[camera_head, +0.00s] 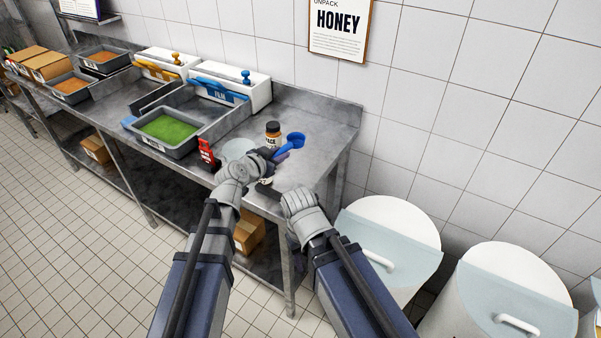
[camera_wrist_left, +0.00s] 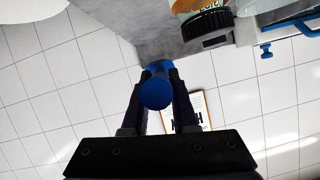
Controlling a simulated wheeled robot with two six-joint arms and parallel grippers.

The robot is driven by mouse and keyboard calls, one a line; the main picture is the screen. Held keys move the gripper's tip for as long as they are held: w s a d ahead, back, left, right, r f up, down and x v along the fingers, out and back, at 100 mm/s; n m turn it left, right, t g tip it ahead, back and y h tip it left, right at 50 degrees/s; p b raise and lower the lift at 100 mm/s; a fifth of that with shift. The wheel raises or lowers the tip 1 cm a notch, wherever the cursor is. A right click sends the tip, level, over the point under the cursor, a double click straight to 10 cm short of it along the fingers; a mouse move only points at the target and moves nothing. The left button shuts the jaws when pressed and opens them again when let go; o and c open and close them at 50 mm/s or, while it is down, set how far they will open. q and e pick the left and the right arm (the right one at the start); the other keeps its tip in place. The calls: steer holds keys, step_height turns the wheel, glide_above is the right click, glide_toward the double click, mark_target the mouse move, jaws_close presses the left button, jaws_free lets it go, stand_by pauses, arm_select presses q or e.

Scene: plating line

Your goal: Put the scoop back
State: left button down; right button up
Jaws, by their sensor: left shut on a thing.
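The blue scoop (camera_head: 294,141) is held by my left gripper (camera_head: 272,154) above the right end of the steel counter. In the left wrist view the scoop's round blue end (camera_wrist_left: 156,93) shows between the two dark fingers of the left gripper (camera_wrist_left: 160,72), which are shut on it. A jar with a dark cap (camera_head: 273,130) stands just behind the scoop; whether they touch is unclear. My right gripper (camera_head: 272,187) is low by the counter's front edge, with its fingers mostly hidden by the hand.
A grey tray of green contents (camera_head: 168,130) stands left of the left gripper, with a red item (camera_head: 207,152) nearer. A white film box (camera_head: 258,93) is against the wall. White bins (camera_head: 398,212) stand right of the counter (camera_head: 318,110).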

mark_target(281, 186)
arm_select(q)
steer(key=shift+f+b, duration=5)
steer(key=shift+f, duration=0.25)
steer(key=c, duration=1)
jaws_free()
steer(key=shift+r, duration=0.1)
